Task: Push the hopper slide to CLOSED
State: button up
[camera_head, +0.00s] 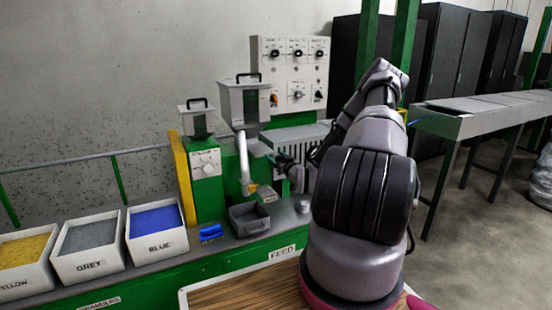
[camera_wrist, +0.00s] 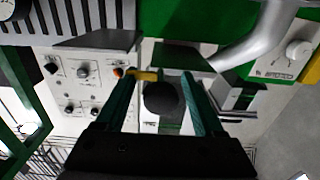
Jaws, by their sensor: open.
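The large clear-walled hopper (camera_head: 245,103) stands on the green machine, with a pale pipe (camera_head: 243,158) running down below it. My gripper (camera_head: 272,157) reaches in from the right, just right of that pipe and below the hopper. In the wrist view my gripper (camera_wrist: 159,75) has its two green fingers apart. A dark round knob (camera_wrist: 162,98) shows between the fingers, with a small yellow piece (camera_wrist: 145,75) beside it; I cannot tell whether either finger touches the knob. The slide's plate and its position marks are not readable in either view.
A smaller hopper (camera_head: 197,122) stands at the left. A grey bin (camera_head: 249,219) and a blue scoop (camera_head: 211,232) sit on the bench before the machine. Granule boxes, including the blue one (camera_head: 156,233), line the left. A control panel (camera_head: 290,75) rises behind.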

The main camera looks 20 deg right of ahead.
jog(key=shift+w, duration=0.2)
jog(key=shift+c, duration=0.3)
grip_shut()
jog(key=shift+w, duration=0.1)
dwell(1.0)
